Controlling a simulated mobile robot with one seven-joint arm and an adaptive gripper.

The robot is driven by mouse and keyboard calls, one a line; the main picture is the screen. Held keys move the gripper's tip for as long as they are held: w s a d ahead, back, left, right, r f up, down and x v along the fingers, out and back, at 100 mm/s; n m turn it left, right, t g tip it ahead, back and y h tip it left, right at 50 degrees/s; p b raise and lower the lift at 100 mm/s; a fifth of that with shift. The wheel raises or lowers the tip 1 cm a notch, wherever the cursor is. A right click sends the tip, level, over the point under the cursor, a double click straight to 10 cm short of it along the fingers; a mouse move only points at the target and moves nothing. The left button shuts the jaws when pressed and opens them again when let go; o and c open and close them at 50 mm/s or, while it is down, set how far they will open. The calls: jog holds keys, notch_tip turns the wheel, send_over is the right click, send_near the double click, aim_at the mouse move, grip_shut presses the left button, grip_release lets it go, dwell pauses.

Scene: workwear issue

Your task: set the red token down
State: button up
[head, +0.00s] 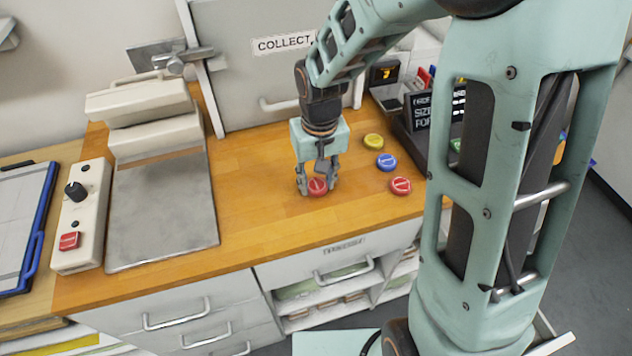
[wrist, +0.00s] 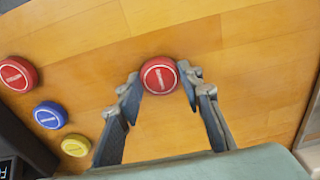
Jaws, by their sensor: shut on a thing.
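A round red token (head: 318,187) with a white mark is between the fingertips of my gripper (head: 318,190). In the wrist view the red token (wrist: 160,75) sits between the two fingers of my gripper (wrist: 160,85), which are shut on it. It is at or just above the wooden counter (head: 255,225); I cannot tell whether it touches the wood. A second red token (head: 400,186) lies to the right on the counter, with a blue token (head: 386,161) and a yellow token (head: 373,141) behind it.
A heat-press-like machine (head: 160,205) with a grey plate stands at left, beside a control box (head: 82,215) with a knob and red button. A dark display stand (head: 420,115) is at back right. The counter around my gripper is clear.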

aim_at(318, 188)
jog(key=shift+f, duration=0.2)
jog(key=o, duration=1)
jog(key=shift+r, duration=0.1)
notch_tip(318, 188, up, 12)
jog(key=shift+s+p, duration=0.4)
jog(key=shift+d+r, duration=0.1)
